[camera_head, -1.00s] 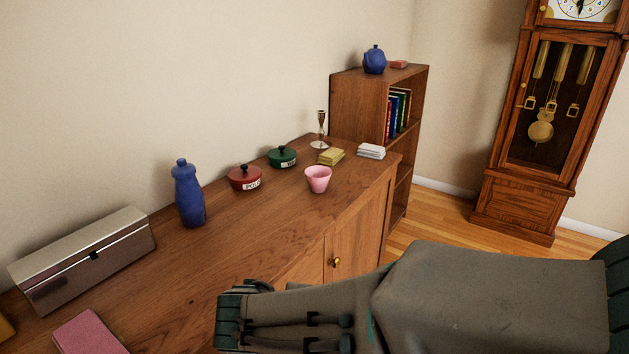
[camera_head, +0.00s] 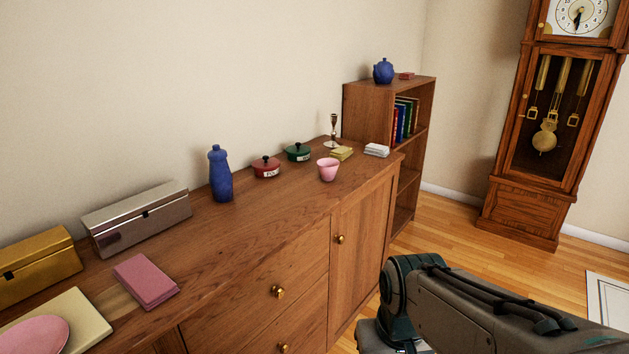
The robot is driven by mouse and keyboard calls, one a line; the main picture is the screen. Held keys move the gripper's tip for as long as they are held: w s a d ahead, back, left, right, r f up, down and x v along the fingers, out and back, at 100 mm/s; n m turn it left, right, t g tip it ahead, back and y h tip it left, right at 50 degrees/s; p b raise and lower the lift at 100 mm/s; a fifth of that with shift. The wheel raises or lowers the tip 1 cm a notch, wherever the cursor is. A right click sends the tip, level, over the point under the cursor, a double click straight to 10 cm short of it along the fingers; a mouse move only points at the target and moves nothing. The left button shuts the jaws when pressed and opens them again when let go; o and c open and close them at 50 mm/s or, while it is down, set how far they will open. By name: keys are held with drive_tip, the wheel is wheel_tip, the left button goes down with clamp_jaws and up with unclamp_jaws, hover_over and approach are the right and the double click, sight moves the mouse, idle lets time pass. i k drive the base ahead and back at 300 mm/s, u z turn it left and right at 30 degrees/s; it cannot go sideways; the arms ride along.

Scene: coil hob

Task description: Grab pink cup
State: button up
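The pink cup (camera_head: 328,170) stands upright on the wooden sideboard top (camera_head: 235,229), close to its front edge and toward the far right end. Nothing touches it. My arm comes in from the lower right, in front of the sideboard and well short of the cup. My gripper's fingers do not show; only the arm and its wrist part are in view at the bottom.
A red lidded pot (camera_head: 265,169), a green lidded pot (camera_head: 298,152), yellow blocks (camera_head: 342,153), a candlestick (camera_head: 334,130) and a white stack (camera_head: 377,150) stand near the cup. A blue bottle (camera_head: 220,174) is left. A bookcase (camera_head: 366,105) adjoins the sideboard's far end.

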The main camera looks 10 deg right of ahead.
sight(328, 168)
drive_tip(key=z, duration=0.75)
drive_tip(key=i, duration=1.05)
drive_tip(key=u, duration=0.65)
drive_tip(key=i, duration=0.55)
drive_tip(key=u, duration=0.5)
